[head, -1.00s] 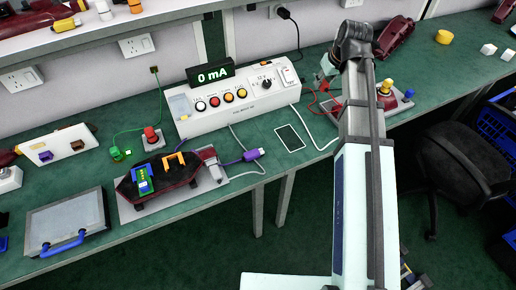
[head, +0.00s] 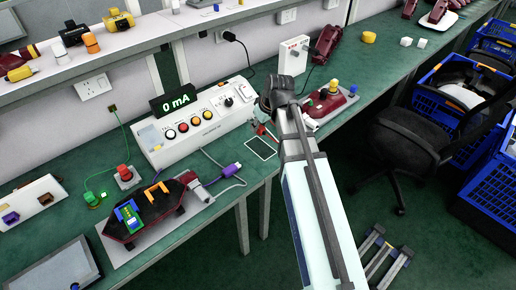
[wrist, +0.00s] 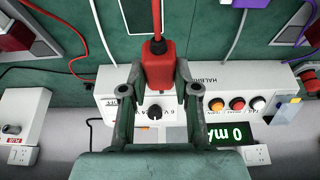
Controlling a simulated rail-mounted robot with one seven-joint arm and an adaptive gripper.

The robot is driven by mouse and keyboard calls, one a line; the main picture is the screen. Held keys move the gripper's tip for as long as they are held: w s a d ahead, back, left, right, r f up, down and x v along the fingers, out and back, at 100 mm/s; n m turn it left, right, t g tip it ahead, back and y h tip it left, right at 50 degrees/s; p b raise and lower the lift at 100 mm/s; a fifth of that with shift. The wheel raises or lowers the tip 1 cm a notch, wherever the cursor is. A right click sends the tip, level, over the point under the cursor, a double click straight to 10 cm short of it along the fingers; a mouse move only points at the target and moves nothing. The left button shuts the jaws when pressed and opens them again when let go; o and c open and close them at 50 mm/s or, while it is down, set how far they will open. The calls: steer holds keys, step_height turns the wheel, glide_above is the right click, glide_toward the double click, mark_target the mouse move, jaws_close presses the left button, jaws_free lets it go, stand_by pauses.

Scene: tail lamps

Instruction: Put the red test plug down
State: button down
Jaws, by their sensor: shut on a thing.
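The red test plug (wrist: 158,62) is between the two fingers of my gripper (wrist: 158,80) in the wrist view. The fingers are shut on it, and its red lead runs up out of that picture. The bench in the wrist view lies behind the plug. The white power supply (wrist: 205,95) with its dial is just beyond the fingertips. In the head view my arm hides most of the gripper; a small red patch shows beside the arm's end, near the right end of the supply (head: 205,125). I cannot tell whether the plug touches anything below.
A white box (head: 293,48) with a knob stands at the back. A red lamp (head: 330,100) is right of my arm. A tail lamp (head: 150,208) lies on a board at left.

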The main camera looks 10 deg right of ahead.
mark_target(256, 153)
step_height(256, 153, down, 12)
steer(key=shift+f+p, duration=0.15)
steer(key=shift+p, duration=0.45)
steer(key=shift+f, duration=0.2)
steer(key=c, duration=0.9)
jaws_free()
steer(key=shift+o, duration=0.2)
steer(key=shift+r, duration=0.1)
steer(key=shift+r, duration=0.25)
steer(key=b+v, duration=0.1)
steer(key=v, duration=1)
steer(key=shift+s+r+b, duration=0.25)
steer(key=shift+r+b, duration=0.1)
